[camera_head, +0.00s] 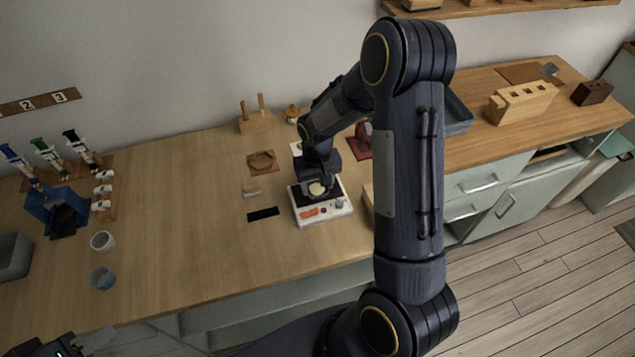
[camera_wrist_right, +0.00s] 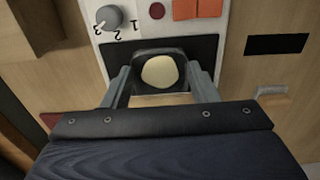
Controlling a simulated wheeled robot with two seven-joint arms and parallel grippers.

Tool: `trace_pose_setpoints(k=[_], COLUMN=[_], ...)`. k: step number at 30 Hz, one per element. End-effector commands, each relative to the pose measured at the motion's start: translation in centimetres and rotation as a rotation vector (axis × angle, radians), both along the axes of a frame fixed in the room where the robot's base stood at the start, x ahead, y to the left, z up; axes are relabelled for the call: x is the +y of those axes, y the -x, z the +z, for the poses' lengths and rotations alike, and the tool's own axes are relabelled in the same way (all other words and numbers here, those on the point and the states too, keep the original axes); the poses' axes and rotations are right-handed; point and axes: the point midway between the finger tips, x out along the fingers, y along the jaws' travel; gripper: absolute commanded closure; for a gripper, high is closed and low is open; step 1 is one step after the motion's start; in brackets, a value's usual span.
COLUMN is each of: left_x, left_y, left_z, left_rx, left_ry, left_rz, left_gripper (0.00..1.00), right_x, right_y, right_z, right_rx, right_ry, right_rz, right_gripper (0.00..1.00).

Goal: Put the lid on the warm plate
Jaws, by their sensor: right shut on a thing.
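The warm plate (camera_head: 334,212) is a white box with red switches, a knob and a dark top, on the wooden bench. It also shows in the right wrist view (camera_wrist_right: 140,22), with the knob marked by numbers. My right gripper (camera_head: 317,186) is directly over it, pointing down. In the right wrist view its fingers are shut on the sides of a small dark square piece with a pale round top (camera_wrist_right: 158,72), which looks like the lid. I cannot tell whether it touches the plate. My left gripper (camera_head: 80,346) is at the bottom left corner, partly cut off.
A wooden ring-shaped holder (camera_head: 262,161) and a black strip (camera_head: 263,214) lie left of the plate. My right arm hides part of the bench.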

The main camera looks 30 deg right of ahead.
Motion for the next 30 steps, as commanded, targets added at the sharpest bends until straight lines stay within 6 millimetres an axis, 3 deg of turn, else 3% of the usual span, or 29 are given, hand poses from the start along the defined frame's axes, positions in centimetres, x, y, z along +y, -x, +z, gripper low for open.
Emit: trace_pose_setpoints(k=[11, 12, 17, 25, 30], left_x=[0.0, 0.0, 0.0, 0.0, 0.0], left_y=[0.0, 0.0, 0.0, 0.0, 0.0], left_z=[-0.5, -0.4, -0.3, -0.2, -0.1], left_rx=[0.000, 0.000, 0.000, 0.000, 0.000], left_ry=[0.000, 0.000, 0.000, 0.000, 0.000], left_rz=[0.000, 0.000, 0.000, 0.000, 0.000], left_gripper=[0.64, 0.64, 0.64, 0.64, 0.64], right_x=[0.0, 0.0, 0.0, 0.0, 0.0], right_y=[0.0, 0.0, 0.0, 0.0, -0.1], right_z=[-0.6, -0.5, -0.4, -0.3, 1.1], right_rx=[-0.001, -0.001, -0.001, -0.001, -0.006], right_ry=[0.000, 0.000, 0.000, 0.000, 0.000], right_rz=[0.000, 0.000, 0.000, 0.000, 0.000], right_gripper=[0.67, 0.44, 0.25, 0.25, 0.25])
